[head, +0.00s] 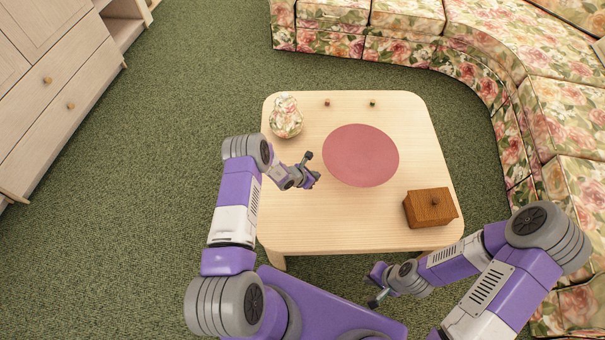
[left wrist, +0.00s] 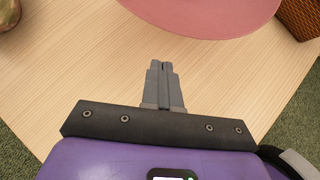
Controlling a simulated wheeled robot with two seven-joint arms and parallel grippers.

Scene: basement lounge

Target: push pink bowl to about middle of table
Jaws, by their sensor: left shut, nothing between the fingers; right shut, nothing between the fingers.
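The pink bowl (head: 361,155) looks like a wide, flat pink disc from above. It sits on the light wooden table (head: 310,228), around the middle and a little toward the back right. In the left wrist view the bowl's near edge (left wrist: 205,18) shows at the top. My left gripper (head: 316,177) is shut and empty over the table, just left of the bowl and apart from it in the picture. Its closed fingers (left wrist: 162,66) point toward the bowl in the left wrist view. My right gripper (head: 374,290) is shut and empty, off the table's front edge.
A floral vase (head: 286,118) stands at the table's back left. Two small knobs (head: 327,103) show near the back edge. A floral sofa (head: 480,75) curves behind and right. The table's front left is clear.

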